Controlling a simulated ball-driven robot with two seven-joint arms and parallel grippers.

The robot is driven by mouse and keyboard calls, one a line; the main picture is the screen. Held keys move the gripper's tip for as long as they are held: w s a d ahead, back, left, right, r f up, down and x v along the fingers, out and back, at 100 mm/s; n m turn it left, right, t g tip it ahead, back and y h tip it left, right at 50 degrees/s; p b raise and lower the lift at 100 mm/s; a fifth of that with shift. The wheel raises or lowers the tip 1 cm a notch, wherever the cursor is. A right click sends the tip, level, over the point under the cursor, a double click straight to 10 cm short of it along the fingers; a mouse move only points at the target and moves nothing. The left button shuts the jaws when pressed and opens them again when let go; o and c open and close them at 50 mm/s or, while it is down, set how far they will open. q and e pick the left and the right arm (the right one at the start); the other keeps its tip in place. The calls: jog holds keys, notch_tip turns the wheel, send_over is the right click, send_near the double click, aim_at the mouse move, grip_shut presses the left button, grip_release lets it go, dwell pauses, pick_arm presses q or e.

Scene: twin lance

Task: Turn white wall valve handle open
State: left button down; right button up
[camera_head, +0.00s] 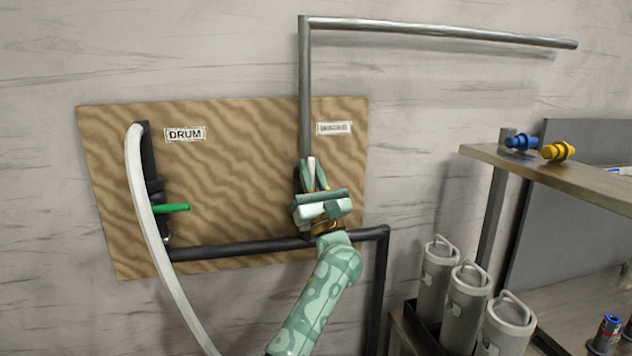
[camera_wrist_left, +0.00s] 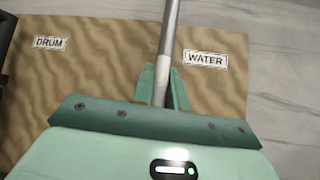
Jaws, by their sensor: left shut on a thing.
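The white valve handle (camera_head: 311,166) points up along the grey pipe, below the WATER label, on the wooden wall board. Only a short light piece of it shows between the fingers of my left gripper (camera_head: 315,174), which is shut on it. In the left wrist view the pale handle (camera_wrist_left: 160,92) stands between the two green fingers, in line with the pipe behind it. The valve body is mostly hidden behind the gripper. My right gripper is not in view.
On the board's left, a green handle (camera_head: 172,208) points right below the DRUM label (camera_head: 185,134), beside a pale hose (camera_head: 143,200). A dark pipe (camera_head: 235,248) crosses low. At right are a wooden shelf (camera_head: 590,180) with blue and yellow fittings and several grey canisters (camera_head: 468,295).

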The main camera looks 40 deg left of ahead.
pick_arm(q)
jog(key=shift+f+n+g, duration=0.3)
jog(key=shift+f+n, duration=0.05)
jog(key=shift+n, duration=0.05)
jog(key=c, duration=1.5)
grip_release()
jog(key=shift+o, duration=0.6)
jog(key=shift+r, duration=0.2)
jog(key=shift+s, duration=0.1)
jog(key=b+v, duration=0.2)
jog(key=v, duration=1.4)
jog(key=shift+f+b, duration=0.25)
jog(key=shift+b, duration=0.1)
